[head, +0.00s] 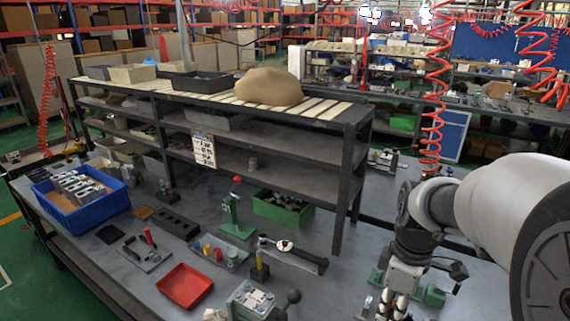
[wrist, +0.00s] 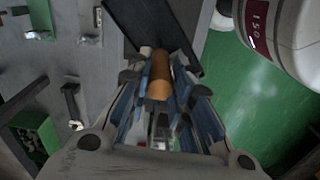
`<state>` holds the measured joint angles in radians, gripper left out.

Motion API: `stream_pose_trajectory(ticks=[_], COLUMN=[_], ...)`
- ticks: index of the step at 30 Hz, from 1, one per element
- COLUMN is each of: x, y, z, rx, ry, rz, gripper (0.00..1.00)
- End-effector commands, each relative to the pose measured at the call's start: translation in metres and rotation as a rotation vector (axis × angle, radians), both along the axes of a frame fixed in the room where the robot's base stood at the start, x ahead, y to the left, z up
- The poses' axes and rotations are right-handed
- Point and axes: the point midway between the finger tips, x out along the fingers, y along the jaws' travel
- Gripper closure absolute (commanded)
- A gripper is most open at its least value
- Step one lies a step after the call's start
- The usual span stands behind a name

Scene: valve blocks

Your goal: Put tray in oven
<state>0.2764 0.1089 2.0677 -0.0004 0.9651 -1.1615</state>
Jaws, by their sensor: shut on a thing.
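My gripper (wrist: 160,82) is shut on an orange-brown cylindrical handle (wrist: 158,70) in the wrist view. A dark flat piece (wrist: 152,22) lies just beyond the handle; it may be the tray, but I cannot tell whether the two are joined. In the head view my gripper (head: 391,303) points down at the bottom edge, right of centre, and what it holds is not clear there. A shallow red tray (head: 185,286) lies on the grey workbench at the lower left, apart from my gripper. I see nothing that is clearly an oven.
A metal shelf rack (head: 300,148) stands on the workbench (head: 110,262). A blue bin (head: 107,207) with metal blocks is at the left, and a green crate (head: 283,208) is below the rack. Levers and fixtures crowd the bench. A white cylinder (wrist: 290,25) is close at the wrist view's upper right.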

Motion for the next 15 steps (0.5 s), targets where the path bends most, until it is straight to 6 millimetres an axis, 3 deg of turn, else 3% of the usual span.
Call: stream_pose_trajectory(ticks=[9,15], x=[0.036,0.048], y=[0.049,0.079], z=[-0.064,-0.1], rx=[0.001,0.0], ry=[0.004,0.001], rz=[-0.434,-0.695], gripper=[1.0,1.0])
